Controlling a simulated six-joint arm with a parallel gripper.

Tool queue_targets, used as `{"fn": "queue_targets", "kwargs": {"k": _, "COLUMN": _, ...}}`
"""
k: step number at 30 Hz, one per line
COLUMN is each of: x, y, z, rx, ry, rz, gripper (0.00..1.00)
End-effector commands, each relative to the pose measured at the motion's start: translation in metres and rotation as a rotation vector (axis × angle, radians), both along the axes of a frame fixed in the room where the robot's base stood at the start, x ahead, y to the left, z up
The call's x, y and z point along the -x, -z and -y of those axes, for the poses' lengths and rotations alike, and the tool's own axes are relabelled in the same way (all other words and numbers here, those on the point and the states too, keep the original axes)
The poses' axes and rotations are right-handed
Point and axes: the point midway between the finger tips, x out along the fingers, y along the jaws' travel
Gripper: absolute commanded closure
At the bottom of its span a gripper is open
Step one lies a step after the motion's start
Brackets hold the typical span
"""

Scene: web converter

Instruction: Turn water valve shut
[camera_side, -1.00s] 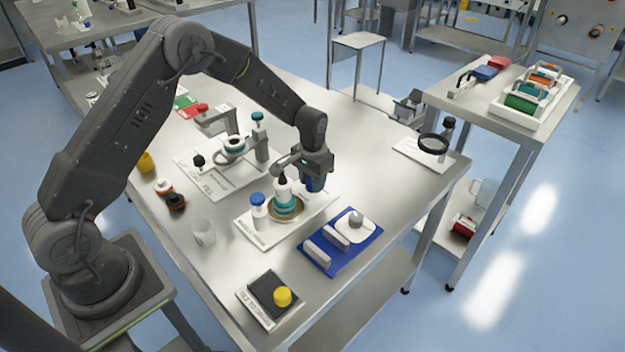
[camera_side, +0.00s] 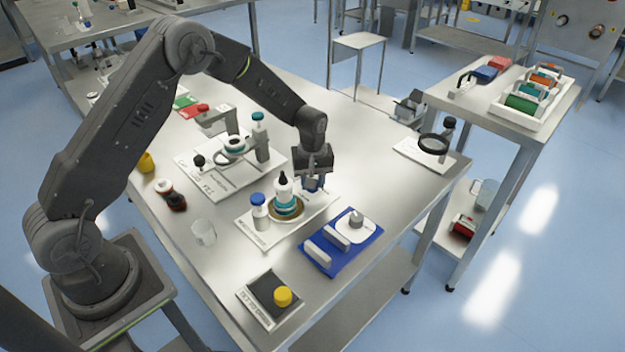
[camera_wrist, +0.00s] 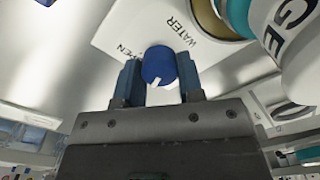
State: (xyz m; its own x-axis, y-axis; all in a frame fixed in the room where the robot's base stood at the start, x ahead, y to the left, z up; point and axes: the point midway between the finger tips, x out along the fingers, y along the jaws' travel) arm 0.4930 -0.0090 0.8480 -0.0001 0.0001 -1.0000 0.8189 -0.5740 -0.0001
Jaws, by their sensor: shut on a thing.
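The water valve is a round blue knob (camera_wrist: 158,64) with a white pointer mark, in the wrist view. It stands at the edge of a white plate (camera_wrist: 120,32) lettered "WATER" and, partly hidden, "OPEN". The pointer faces toward my gripper body, away from the "WATER" lettering. My gripper (camera_wrist: 160,76) has one blue finger on each side of the knob and is shut on it. In the side view my gripper (camera_side: 314,180) points down at the far right end of the plate (camera_side: 250,232). The knob is mostly hidden there.
A white bottle with a dark tip (camera_side: 283,188) and a blue-capped bottle (camera_side: 259,205) stand on the same plate, close to my gripper. A blue mat with white blocks (camera_side: 335,255) lies in front.

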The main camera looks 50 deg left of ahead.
Motion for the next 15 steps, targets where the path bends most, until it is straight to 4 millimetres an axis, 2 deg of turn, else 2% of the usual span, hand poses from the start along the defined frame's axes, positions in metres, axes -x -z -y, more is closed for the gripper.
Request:
{"fn": "queue_targets", "kwargs": {"k": 6, "x": 0.0000, "y": -0.0008, "z": 0.0002, "rx": 0.001, "ry": -0.169, "rz": 0.000, "gripper": 0.89}}
{"fn": "queue_targets", "kwargs": {"k": 15, "x": 0.0002, "y": -0.0009, "z": 0.0002, "rx": 0.001, "ry": -0.316, "rz": 0.000, "gripper": 0.89}}
